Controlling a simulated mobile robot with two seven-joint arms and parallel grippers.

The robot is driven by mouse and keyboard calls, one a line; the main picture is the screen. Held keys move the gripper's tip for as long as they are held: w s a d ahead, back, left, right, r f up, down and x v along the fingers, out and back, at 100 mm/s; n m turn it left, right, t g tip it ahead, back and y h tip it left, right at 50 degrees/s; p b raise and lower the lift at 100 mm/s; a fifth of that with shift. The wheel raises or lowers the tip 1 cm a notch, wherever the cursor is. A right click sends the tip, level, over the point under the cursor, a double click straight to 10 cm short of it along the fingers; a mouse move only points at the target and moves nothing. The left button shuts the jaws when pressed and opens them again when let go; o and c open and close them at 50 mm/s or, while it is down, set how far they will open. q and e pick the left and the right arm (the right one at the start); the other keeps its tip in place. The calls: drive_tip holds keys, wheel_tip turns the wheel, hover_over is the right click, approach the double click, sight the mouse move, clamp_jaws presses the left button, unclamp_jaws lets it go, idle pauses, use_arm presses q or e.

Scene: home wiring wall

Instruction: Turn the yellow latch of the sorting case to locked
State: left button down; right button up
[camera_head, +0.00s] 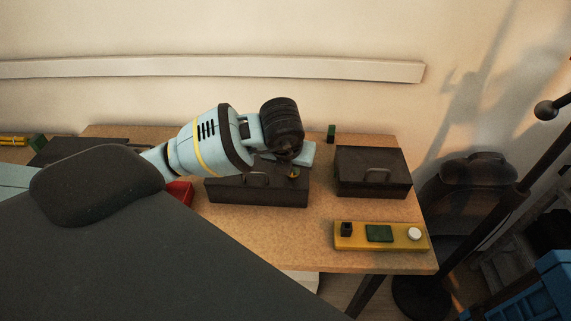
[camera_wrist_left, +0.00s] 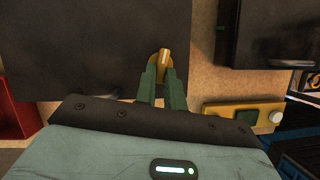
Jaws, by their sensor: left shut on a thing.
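The sorting case is a dark box with a grey handle (camera_head: 257,195) on the table, partly hidden by my left arm. Its yellow latch (camera_wrist_left: 163,60) sits at the case's right edge in the wrist view, a lever on a rounded orange base. The lever points roughly up and down in that picture. In the head view only a small bit of the latch (camera_head: 294,173) shows under the gripper. My left gripper (camera_wrist_left: 162,72) has its green fingers shut on the latch, one on either side. My right gripper is not in view.
A second dark case (camera_head: 373,171) stands to the right, with a gap of bare table between. In front of it lies a yellow board (camera_head: 381,236) with a black block, a green plate and a white knob. A red bin (camera_head: 179,194) is at the left.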

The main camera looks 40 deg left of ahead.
use_arm(q)
drive_tip(key=shift+w+d+r+n+y+p, duration=0.15)
drive_tip(key=shift+n+y+p, duration=0.3)
drive_tip(key=shift+n, duration=0.65)
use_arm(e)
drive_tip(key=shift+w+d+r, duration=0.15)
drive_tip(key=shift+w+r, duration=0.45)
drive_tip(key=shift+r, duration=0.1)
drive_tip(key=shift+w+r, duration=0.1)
use_arm(q)
drive_tip(key=c, duration=1.5)
unclamp_jaws()
drive_tip(key=shift+v, duration=3.85)
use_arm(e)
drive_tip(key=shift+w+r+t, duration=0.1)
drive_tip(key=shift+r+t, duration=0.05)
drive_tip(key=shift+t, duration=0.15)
